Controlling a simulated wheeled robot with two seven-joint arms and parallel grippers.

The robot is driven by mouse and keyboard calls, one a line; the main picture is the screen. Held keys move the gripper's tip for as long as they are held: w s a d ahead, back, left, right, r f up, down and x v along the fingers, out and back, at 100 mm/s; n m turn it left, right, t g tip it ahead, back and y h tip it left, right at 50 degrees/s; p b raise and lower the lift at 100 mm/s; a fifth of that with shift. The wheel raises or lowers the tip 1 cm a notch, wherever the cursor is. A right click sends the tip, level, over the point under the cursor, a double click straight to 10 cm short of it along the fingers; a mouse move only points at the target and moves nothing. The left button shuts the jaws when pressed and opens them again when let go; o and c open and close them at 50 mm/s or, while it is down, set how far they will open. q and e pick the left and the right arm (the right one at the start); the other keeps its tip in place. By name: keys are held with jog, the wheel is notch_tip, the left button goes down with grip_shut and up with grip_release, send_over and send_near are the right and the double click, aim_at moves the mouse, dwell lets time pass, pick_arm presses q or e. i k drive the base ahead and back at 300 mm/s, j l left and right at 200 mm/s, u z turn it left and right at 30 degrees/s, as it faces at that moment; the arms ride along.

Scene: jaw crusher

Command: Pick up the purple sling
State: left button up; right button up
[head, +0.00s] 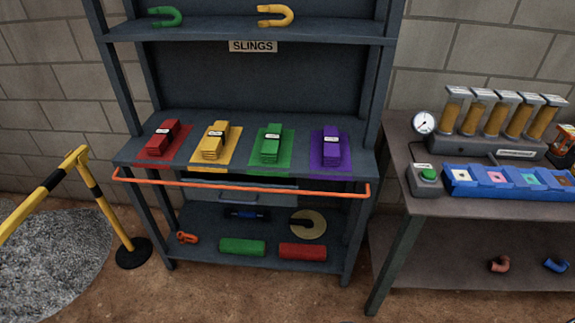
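The purple sling (331,144) is a folded stack with a white label. It lies on a purple mat (317,158) at the right end of the middle shelf (297,171), under the "SLINGS" sign (253,46). A green sling (271,146), a yellow sling (215,142) and a red sling (162,137) lie in a row to its left, each on a mat of its own colour. Neither of my grippers shows in the head view.
An orange bar (240,187) runs across the front of the sling shelf. Green (164,16) and yellow (276,15) shackles lie above. A side table (480,211) with a blue tray (513,187) stands right. A yellow-black barrier (104,198) stands left.

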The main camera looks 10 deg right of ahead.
aim_at(331, 139)
jog(key=l, duration=1.45)
